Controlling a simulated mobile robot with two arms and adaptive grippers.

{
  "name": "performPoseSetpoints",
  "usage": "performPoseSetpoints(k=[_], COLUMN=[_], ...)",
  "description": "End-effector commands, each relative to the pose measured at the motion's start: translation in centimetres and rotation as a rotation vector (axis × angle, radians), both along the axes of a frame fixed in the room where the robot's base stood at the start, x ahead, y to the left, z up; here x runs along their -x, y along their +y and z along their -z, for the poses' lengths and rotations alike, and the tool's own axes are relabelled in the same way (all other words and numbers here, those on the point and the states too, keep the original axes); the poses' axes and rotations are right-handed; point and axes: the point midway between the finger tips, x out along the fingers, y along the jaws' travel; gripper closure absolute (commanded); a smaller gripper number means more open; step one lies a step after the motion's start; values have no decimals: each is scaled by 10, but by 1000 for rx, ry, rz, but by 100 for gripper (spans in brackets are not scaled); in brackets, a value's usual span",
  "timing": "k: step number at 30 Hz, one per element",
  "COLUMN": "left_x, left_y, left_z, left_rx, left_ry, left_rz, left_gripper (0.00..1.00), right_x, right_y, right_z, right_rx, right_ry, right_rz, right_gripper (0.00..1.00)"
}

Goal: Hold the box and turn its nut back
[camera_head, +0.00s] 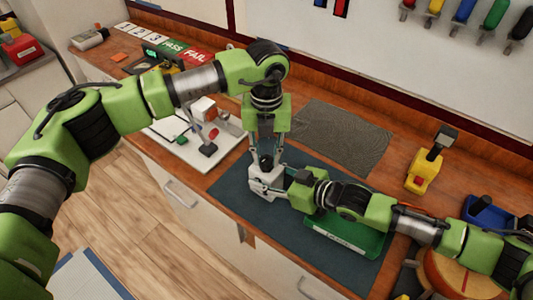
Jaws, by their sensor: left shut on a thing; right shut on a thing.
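The small light grey box (263,186) stands on the dark blue mat (226,184) at the middle of the bench. My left gripper (266,168) points straight down over it, its two fingers shut on the box from above. A dark round part shows between these fingers. My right gripper (285,188) comes in level from the right and meets the right side of the box, shut on a part there. The nut itself is hidden by the grippers and too small to make out.
A green tray (350,235) lies on the mat under my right arm. A white board with small parts (180,150) is to the left. A yellow tool (421,172) stands at the right; a grey ribbed pad (340,135) lies behind, bare.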

Motion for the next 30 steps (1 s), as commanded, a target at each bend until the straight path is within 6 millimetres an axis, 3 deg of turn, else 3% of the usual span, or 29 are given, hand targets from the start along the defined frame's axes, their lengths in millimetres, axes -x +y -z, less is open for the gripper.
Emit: performPoseSetpoints(k=[13,14,15,16,26,30], left_x=[-1,-1,-1,-1,-1,-1], left_y=[0,0,0,0,0,0], left_z=[-1,-1,-1,-1,-1,-12], left_rx=[0,0,0,0,0,1], left_ry=[-3,-3,-3,-3,-1,-2], left_rz=[-12,-12,-12,-12,-11,-10], left_gripper=[98,74,63,59,59,59], right_x=[1,1,1,1,1,1], right_y=[0,0,0,0,0,0], right_z=[1,1,1,1,1,1], right_rx=[2,2,2,2,1,1], right_ry=[3,3,3,3,4,4], right_rz=[-1,-1,-1,-1,0,0], right_gripper=[92,92,92,92,92,92])
